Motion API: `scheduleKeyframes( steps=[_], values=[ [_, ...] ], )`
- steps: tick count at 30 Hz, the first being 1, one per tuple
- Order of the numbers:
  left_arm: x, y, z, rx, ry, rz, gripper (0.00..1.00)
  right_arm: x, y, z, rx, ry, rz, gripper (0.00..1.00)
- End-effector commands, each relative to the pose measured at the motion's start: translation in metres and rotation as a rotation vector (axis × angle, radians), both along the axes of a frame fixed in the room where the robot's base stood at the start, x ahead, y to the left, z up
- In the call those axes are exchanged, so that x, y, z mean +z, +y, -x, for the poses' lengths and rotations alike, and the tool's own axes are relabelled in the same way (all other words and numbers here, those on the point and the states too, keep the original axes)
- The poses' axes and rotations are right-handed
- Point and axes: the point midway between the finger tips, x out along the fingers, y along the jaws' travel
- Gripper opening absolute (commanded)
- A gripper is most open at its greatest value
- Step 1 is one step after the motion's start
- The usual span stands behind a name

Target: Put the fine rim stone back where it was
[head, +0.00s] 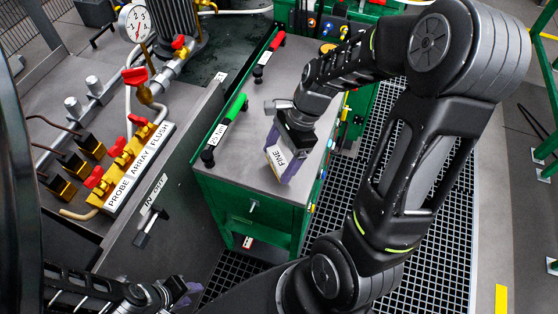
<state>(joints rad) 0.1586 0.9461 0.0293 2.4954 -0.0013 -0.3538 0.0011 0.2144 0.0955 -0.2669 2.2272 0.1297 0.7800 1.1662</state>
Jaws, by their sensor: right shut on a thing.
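The fine rim stone (274,160) is a pale block with a white label reading FINE. My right gripper (290,150) is shut on it, with the stone hanging tilted below the wrist. The stone is over the grey top of the green tool cart (243,170), near its front right part. I cannot tell whether it touches the top. The gripper hides part of the stone. No marked place for the stone is clear to me on the cart top. My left gripper (186,294) is low at the bottom edge, partly cut off, away from the cart; its opening is unclear.
A green-handled wrench marked 25 Nm (228,121) and a red-handled wrench (270,53) lie along the cart's left edge. Grating floor (440,220) lies right.

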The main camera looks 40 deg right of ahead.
Motion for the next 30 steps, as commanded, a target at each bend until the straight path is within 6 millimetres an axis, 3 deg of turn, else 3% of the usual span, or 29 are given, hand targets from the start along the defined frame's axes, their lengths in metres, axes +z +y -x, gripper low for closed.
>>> scheduleKeyframes(
  steps=[3, 14, 15, 21, 30],
  values=[
    [-0.0016, 0.0000, 0.0000, 0.000, 0.000, 0.000, 0.36, -0.0138, -0.0001, 0.0004, -0.001, 0.002, 0.000, 0.44],
    [-0.0032, -0.0001, 0.0000, 0.000, 0.000, 0.000, 0.36, -0.0173, -0.0001, 0.0001, 0.000, 0.000, 0.000, 0.44],
    [-0.0026, 0.0000, 0.0000, 0.000, 0.000, 0.000, 0.36, -0.0167, -0.0001, 0.0001, 0.000, 0.000, 0.000, 0.84],
    [-0.0024, 0.0000, 0.0000, 0.000, 0.000, 0.000, 0.36, -0.0164, -0.0001, 0.0002, 0.000, 0.000, 0.000, 1.00],
    [-0.0006, 0.0000, 0.0000, 0.000, 0.000, 0.000, 0.36, -0.0136, -0.0001, 0.0000, 0.000, -0.001, 0.000, 1.00]
  ],
)
